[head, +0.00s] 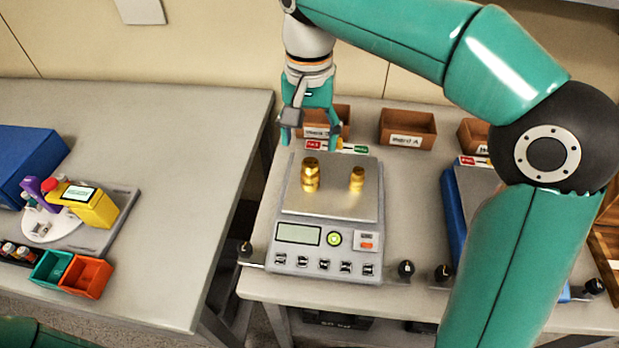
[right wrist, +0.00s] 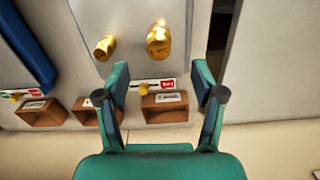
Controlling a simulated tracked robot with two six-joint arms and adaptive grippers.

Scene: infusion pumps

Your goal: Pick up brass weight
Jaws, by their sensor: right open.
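Two brass weights stand upright on the pan of a grey scale (head: 327,264). The larger brass weight (head: 310,175) is on the left of the pan, and the smaller brass weight (head: 357,179) is on the right. In the right wrist view the larger weight (right wrist: 158,40) and smaller weight (right wrist: 105,47) lie beyond the fingertips. My right gripper (head: 308,140) is open and empty, above the back left edge of the scale, pointing down. It also shows in the right wrist view (right wrist: 160,85). My left gripper is not in view.
Brown bins (head: 407,128) stand along the back of the table, one partly behind my right gripper. Red and green labels lie behind the scale. A blue-edged device (head: 453,215) stands to the right. A separate left table (head: 150,130) holds a yellow device (head: 98,209) and small bins.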

